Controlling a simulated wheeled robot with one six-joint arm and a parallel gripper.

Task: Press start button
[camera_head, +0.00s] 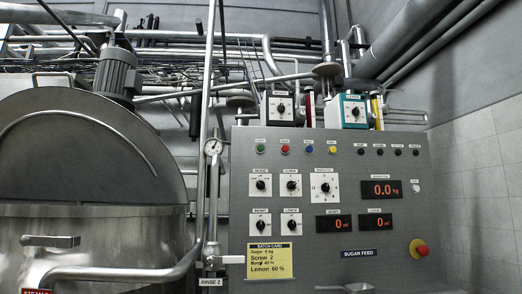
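A grey control panel (329,190) fills the middle and right of the head view. Along its top left is a row of small round buttons: green (260,148), red (285,149), blue (309,149) and yellow (332,150). A red emergency-type knob (420,250) on a yellow base sits at the panel's lower right. My gripper is not in view, and nothing covers the buttons.
A large steel mixer vessel (85,160) stands at the left. A vertical pipe with a gauge (213,147) runs close to the panel's left edge. The panel carries rotary dials (260,184), red number displays (381,190) and a yellow batch card (269,260). A tiled wall is at the right.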

